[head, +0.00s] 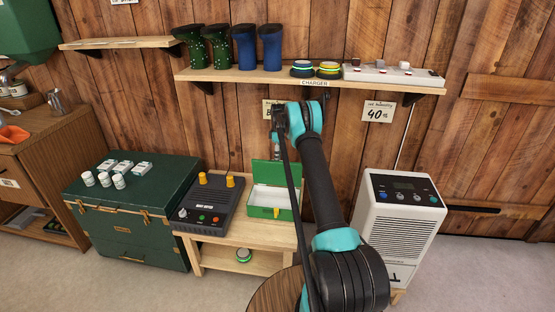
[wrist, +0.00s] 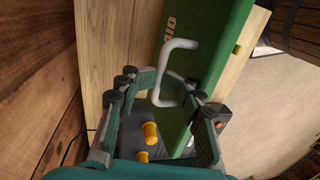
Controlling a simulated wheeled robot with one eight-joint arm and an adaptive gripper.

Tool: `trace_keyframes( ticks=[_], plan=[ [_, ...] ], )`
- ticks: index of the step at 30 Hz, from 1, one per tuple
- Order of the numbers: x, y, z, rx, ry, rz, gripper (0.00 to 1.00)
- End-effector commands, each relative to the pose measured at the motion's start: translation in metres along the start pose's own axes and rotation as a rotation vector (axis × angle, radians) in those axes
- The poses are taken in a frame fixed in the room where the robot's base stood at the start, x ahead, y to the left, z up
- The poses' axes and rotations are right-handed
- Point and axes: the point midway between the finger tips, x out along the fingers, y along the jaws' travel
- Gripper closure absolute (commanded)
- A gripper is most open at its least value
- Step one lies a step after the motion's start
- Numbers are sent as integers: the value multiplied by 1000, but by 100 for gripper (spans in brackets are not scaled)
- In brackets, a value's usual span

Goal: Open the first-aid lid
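The green first-aid box (head: 270,212) sits on the light wooden table. In the head view its lid (head: 267,172) stands raised at the back, and the white inside shows. In the wrist view the lid's green outer face (wrist: 215,55) carries part of the lettering and a white handle (wrist: 180,44). My gripper (wrist: 178,88) is open, with its fingers apart and the lower end of the handle between or just beyond the tips; I cannot tell if they touch. In the head view my gripper (head: 276,150) hangs just above the raised lid, partly hidden by my arm.
A dark device (head: 212,206) with yellow knobs stands left of the box on the table (head: 232,235). A green trunk (head: 133,213) is further left. A white dehumidifier (head: 400,222) stands right. The wooden wall and a loaded shelf (head: 225,75) are close behind.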

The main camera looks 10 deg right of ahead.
Motion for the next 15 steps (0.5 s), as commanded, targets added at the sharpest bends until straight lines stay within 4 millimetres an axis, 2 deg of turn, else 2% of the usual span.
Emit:
trace_keyframes(
  ticks=[5, 15],
  plan=[
    [-7, 0, 0, 0, 1, 0, 71],
    [-58, 0, 0, 0, 0, 0, 71]
  ],
)
